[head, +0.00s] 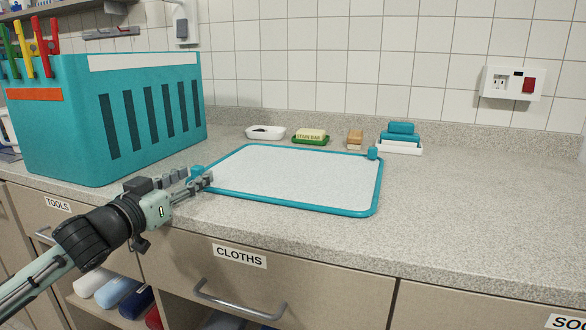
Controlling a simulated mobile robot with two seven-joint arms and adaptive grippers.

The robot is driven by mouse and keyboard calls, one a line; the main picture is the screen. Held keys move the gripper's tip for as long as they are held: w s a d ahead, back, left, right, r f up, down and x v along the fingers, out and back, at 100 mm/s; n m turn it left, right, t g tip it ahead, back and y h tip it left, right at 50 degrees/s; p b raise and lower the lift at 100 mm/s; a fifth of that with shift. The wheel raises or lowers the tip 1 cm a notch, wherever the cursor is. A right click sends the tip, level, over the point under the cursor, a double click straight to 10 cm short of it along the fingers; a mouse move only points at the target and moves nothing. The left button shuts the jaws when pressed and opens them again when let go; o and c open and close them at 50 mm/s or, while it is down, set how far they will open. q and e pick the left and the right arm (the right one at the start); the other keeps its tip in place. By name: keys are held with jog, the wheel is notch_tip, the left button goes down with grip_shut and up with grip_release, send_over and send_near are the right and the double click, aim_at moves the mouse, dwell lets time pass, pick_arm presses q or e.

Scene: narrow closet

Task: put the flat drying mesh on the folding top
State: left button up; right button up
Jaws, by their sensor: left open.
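The flat drying mesh (290,178) is a pale sheet in a teal frame with small teal corner pieces. It lies flat on the speckled grey counter (470,190), its front edge close to the counter's front. My left gripper (207,182) is at the mesh's left edge, beside a teal corner piece. Its fingers are open, and the small view does not show whether they touch the frame. My right gripper is not in view. I see nothing that I can name as the folding top.
A large teal slotted bin (150,120) with colored clips stands at the left. Behind the mesh are a white dish (265,132), a stain bar (311,136), a brush (355,139) and teal sponges (401,134). The counter right of the mesh is clear. Drawers are below.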

pick_arm(q)
grip_shut()
jog(key=shift+r, duration=0.1)
dwell(0.4)
